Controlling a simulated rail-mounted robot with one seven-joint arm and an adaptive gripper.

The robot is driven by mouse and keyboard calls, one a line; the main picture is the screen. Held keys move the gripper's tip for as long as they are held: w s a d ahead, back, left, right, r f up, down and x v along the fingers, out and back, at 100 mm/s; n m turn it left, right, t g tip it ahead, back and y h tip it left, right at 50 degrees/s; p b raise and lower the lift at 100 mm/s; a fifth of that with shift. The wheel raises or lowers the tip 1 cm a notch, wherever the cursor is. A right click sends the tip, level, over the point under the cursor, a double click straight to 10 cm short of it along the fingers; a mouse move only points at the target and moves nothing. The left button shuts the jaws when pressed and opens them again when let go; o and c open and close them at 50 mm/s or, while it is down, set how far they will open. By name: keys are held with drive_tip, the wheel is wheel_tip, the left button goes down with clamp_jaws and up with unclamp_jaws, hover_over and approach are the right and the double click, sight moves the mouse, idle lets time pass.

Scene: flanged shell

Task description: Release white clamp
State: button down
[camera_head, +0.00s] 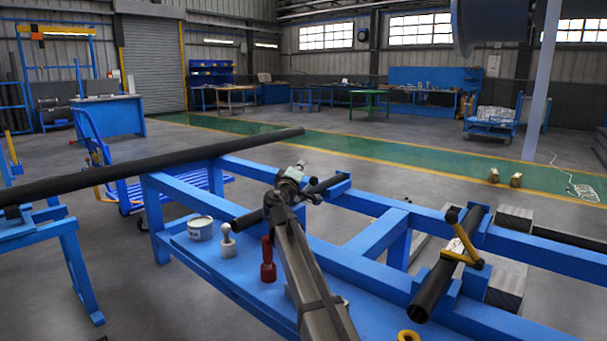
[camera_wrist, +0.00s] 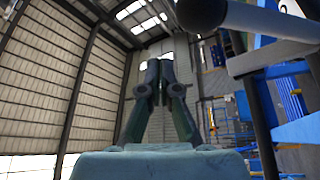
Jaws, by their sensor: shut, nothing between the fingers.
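My gripper (camera_wrist: 165,72) shows in the wrist view with its two dark fingers together and nothing between them. In the head view my arm reaches up from the bottom middle and ends beside a short dark pipe (camera_head: 247,219) on the blue frame. My arm hides the middle of this pipe. I cannot clearly pick out a white clamp. A pale grey fitting shows at the arm's end, but I cannot tell whether it is part of my gripper. In the wrist view a dark pipe end (camera_wrist: 203,14) is above and right of the fingers, apart from them.
The blue frame (camera_head: 385,240) carries a pipe (camera_head: 435,285) with a yellow clamp (camera_head: 462,250) at right. A white tin (camera_head: 200,228), a white-knobbed piece (camera_head: 228,244) and a red piece (camera_head: 267,262) stand on its lower shelf. A long dark pipe (camera_head: 150,168) crosses at left.

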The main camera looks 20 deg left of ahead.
drive_tip(key=a+f+p+v, duration=0.1)
drive_tip(key=p+v, duration=0.1)
drive_tip(key=v, duration=0.7)
drive_tip(key=shift+s+a+f, duration=0.2)
drive_tip(key=shift+a+f, duration=0.05)
drive_tip(key=shift+f, duration=0.15)
